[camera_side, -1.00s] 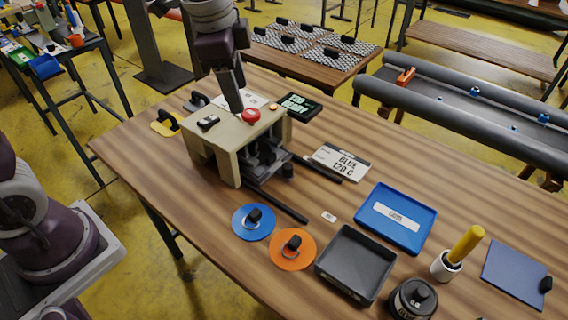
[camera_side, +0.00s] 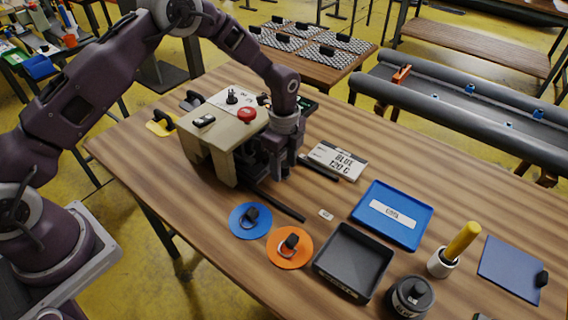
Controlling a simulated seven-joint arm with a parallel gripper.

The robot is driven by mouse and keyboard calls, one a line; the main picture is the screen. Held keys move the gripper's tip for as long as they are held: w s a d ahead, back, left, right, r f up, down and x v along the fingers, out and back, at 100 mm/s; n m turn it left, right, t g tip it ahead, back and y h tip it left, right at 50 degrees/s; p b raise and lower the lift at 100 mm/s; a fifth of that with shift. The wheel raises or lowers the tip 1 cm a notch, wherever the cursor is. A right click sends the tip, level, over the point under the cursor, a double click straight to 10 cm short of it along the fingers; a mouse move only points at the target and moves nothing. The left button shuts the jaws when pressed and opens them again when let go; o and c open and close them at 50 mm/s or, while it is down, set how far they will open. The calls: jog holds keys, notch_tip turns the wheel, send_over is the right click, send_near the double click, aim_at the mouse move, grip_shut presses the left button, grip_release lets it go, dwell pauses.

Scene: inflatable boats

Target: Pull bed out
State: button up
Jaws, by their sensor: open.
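A beige box-shaped press (camera_side: 222,135) stands on the wooden table, with a red button (camera_side: 247,114) and a small black knob (camera_side: 231,97) on top. Two dark rails (camera_side: 276,204) run out from its open front toward the lower right. The bed is at the press's front opening, mostly hidden behind my gripper; I cannot make out its handle. My gripper (camera_side: 277,172) points down at the front of the press, low over the rails. It is open; whether it touches the bed cannot be told.
In front lie a blue disc (camera_side: 248,221), an orange disc (camera_side: 289,248), a black tray (camera_side: 352,262) and a blue tray (camera_side: 391,216). A "BLUE 120 C" card (camera_side: 337,160) lies right of the rails.

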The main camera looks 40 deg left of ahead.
grip_shut()
jog(key=shift+r, duration=0.1)
dwell(1.2)
